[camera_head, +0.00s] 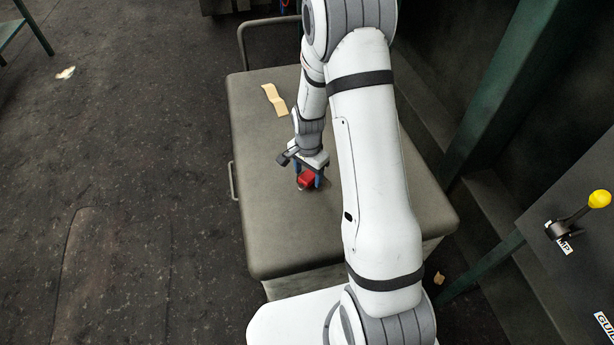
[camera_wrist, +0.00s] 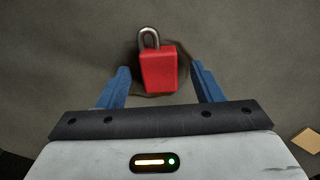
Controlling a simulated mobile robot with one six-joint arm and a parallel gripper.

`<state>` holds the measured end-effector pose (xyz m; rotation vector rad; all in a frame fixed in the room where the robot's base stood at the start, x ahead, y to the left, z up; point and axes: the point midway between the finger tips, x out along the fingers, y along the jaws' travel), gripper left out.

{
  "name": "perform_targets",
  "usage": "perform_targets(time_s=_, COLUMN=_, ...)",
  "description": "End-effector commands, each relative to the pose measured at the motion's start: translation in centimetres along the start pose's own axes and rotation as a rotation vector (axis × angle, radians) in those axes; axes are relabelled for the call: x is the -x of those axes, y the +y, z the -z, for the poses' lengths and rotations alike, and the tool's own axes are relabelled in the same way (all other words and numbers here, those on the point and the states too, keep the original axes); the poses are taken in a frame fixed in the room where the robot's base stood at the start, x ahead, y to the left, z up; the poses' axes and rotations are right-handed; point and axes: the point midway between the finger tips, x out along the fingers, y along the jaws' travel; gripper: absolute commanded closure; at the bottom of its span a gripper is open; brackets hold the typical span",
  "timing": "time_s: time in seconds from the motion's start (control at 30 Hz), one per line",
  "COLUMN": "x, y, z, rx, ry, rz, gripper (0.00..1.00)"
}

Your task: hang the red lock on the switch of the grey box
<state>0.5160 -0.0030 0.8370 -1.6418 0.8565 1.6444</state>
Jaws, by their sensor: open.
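The red lock (camera_head: 305,180) lies on the grey-brown top of a cart or cabinet (camera_head: 285,235). In the wrist view the red lock (camera_wrist: 158,70) has its red body toward my gripper and its metal shackle pointing away. My gripper (camera_head: 310,178) is over the lock. In the wrist view its blue fingers (camera_wrist: 160,78) are apart, one on each side of the lock, with a gap on both sides. At the right edge is a grey panel (camera_head: 585,255) with a yellow-knobbed lever (camera_head: 580,215); I cannot tell whether it is the grey box with the switch.
A pale yellow folded piece (camera_head: 274,99) lies on the top, beyond my gripper; a tan piece (camera_wrist: 307,140) shows at the wrist view's right edge. Green posts (camera_head: 495,95) stand at the right. The near left part of the top is clear.

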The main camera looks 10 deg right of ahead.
Motion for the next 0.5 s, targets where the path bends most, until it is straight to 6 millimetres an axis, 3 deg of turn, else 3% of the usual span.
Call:
perform_targets(time_s=0.27, x=-0.25, y=-0.06, z=-0.03, rx=0.002, ry=0.001, rz=0.001, gripper=0.40)
perform_targets(time_s=0.5, x=-0.23, y=-0.07, z=-0.06, rx=0.002, ry=0.001, rz=0.001, gripper=0.60)
